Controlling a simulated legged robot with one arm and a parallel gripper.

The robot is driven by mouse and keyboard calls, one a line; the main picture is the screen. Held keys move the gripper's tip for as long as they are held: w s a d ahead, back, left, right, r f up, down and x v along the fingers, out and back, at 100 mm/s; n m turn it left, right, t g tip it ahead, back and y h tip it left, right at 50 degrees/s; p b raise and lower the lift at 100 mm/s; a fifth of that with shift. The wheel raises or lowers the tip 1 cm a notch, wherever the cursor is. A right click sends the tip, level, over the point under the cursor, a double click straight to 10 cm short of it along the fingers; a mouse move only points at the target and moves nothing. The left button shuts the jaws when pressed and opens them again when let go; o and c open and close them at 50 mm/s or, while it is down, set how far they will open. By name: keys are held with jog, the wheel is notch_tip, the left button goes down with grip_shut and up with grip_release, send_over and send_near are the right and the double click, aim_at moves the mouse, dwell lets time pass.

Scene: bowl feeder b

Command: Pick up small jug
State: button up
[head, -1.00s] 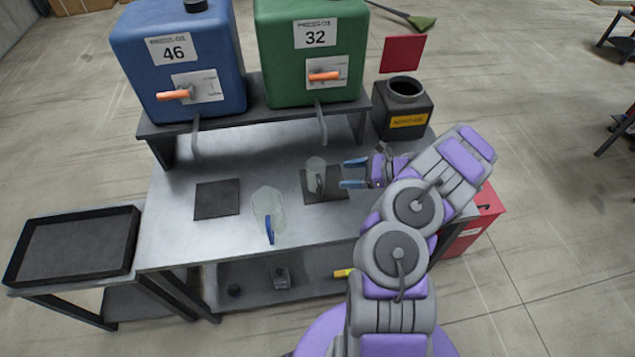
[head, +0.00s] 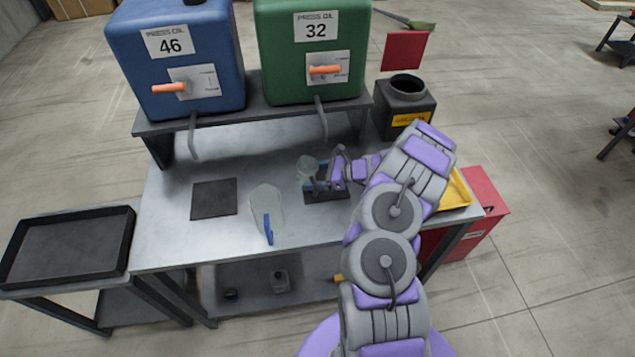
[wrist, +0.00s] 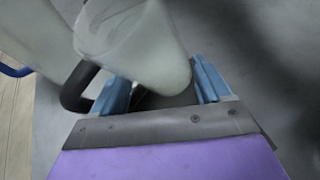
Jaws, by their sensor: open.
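The small jug (head: 306,168) is a clear, pale cylinder with a dark handle, standing by the dark square mat (head: 338,192) under the green tank's spout. In the wrist view the small jug (wrist: 145,45) lies between and just beyond the two blue fingers, its black handle (wrist: 76,88) to the left. My gripper (head: 316,175) reaches in from the right with its fingers around the jug; it also shows in the wrist view (wrist: 165,88). It is open. Whether either finger touches the jug cannot be told.
A larger clear jug (head: 266,208) with a blue handle stands close on the left. A blue tank (head: 178,60) and a green tank (head: 312,55) stand on a shelf behind, their spouts hanging above the bench. A dark square mat (head: 214,198) lies bare at left.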

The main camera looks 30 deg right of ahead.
jog(key=shift+a+f, duration=0.15)
jog(key=shift+f, duration=0.1)
jog(key=shift+s+f, duration=0.1)
jog(key=c, duration=0.7)
jog(key=shift+c, duration=0.2)
